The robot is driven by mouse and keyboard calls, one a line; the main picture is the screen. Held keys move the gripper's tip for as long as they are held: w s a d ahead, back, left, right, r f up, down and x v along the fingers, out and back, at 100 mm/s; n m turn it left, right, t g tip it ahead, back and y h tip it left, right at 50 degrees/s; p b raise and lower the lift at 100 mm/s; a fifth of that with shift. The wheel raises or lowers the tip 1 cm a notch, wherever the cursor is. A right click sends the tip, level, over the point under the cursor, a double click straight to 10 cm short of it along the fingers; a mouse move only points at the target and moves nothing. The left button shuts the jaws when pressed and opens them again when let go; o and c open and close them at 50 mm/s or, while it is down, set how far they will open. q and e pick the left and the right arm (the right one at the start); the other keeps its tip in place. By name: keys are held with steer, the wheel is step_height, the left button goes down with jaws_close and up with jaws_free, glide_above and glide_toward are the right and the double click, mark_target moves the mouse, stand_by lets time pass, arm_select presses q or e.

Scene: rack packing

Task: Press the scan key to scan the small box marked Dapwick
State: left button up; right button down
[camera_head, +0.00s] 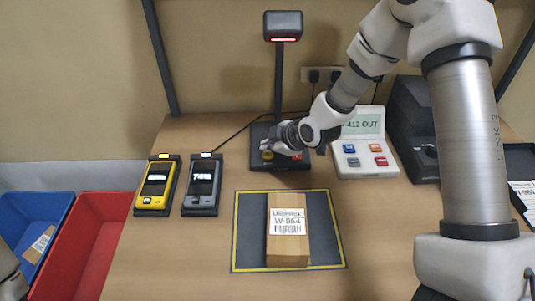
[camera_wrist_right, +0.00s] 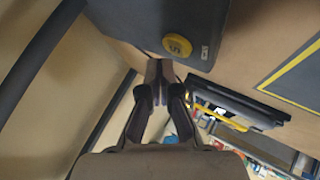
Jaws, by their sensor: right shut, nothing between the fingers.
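The small box (camera_head: 288,240) marked Dapwick, W-964, lies label up on the dark mat with a yellow border (camera_head: 250,225). A scanner (camera_head: 283,26) with a lit red bar stands on a post behind it. The scanner's dark base (camera_head: 262,133) carries a round yellow key (camera_head: 267,155), also seen in the right wrist view (camera_wrist_right: 177,45). My right gripper (camera_head: 272,148) is shut and empty, close to the yellow key. Its fingertips (camera_wrist_right: 160,68) appear just beside the base's edge; I cannot tell whether they touch it. My left gripper is out of view.
A keypad console (camera_head: 350,160) with a display reading "412 OUT" stands right of the base, with a black machine (camera_head: 412,125) beyond. Yellow (camera_head: 155,190) and grey (camera_head: 201,190) handheld devices stand left. Blue (camera_head: 55,210) and red (camera_head: 75,260) bins stand at the table's left.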

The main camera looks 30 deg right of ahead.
mark_target(269, 156)
steer(key=shift+f, duration=0.15)
steer(key=shift+f, duration=0.25)
steer(key=shift+f+b, duration=0.4)
steer(key=shift+b, duration=0.05)
stand_by(0.7)
steer(key=shift+r+p, duration=0.75)
steer(key=shift+r, duration=0.1)
step_height(269, 156, up, 5)
steer(key=p, duration=0.4)
stand_by(0.8)
